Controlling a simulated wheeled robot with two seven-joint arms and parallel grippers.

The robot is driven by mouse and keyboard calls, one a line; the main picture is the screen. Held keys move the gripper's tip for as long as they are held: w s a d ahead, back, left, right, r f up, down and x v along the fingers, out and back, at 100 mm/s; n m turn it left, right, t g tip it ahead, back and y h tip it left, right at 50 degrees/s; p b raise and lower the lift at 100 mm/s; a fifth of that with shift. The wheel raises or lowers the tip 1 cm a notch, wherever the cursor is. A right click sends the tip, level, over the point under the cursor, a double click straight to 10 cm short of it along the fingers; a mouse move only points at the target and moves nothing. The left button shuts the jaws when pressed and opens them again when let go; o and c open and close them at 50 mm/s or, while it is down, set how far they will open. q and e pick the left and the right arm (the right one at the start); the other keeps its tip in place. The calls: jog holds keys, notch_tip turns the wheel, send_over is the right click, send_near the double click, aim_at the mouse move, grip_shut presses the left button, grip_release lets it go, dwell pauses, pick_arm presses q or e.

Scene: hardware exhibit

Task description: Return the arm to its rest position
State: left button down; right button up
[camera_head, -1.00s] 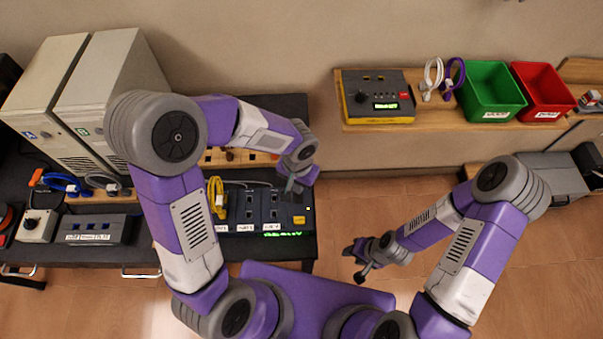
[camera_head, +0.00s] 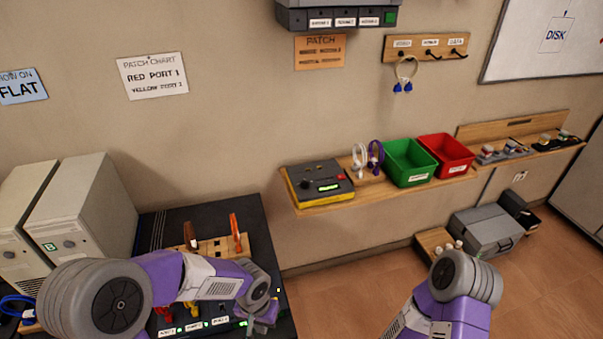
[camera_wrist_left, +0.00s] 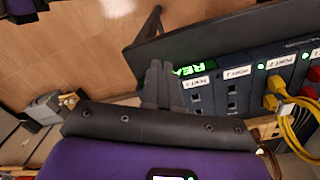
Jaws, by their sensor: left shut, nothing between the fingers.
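My left arm comes in from the left in the head view. Its gripper (camera_head: 264,322) is over the right end of the dark table, beside the port panel (camera_head: 190,332). In the left wrist view the fingers (camera_wrist_left: 158,82) are shut together with nothing between them, close to the panel's green display (camera_wrist_left: 195,70). The panel's labelled ports show there, with a red plug (camera_wrist_left: 308,92) and a yellow plug (camera_wrist_left: 271,102) in the ports at right. My right arm (camera_head: 455,290) shows at the lower right of the head view; its gripper is out of frame.
Two beige computer cases (camera_head: 80,215) stand at left. A wooden rack (camera_head: 215,248) with tools is behind the left forearm. A wall shelf (camera_head: 400,192) holds a yellow-grey tester (camera_head: 320,184), cables, a green bin (camera_head: 409,163) and a red bin (camera_head: 447,153). Grey case (camera_head: 487,232) sits lower right.

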pick_arm(q)
jog(key=s+f+n+h, duration=0.2)
jog(key=s+f, duration=0.2)
jog(key=f, duration=0.5)
jog(key=s+f+n+h, duration=0.1)
jog(key=s+f+n, duration=0.2)
jog(key=f, duration=0.7)
jog(key=shift+s+t+h, duration=0.4)
jog(key=shift+s, duration=0.25)
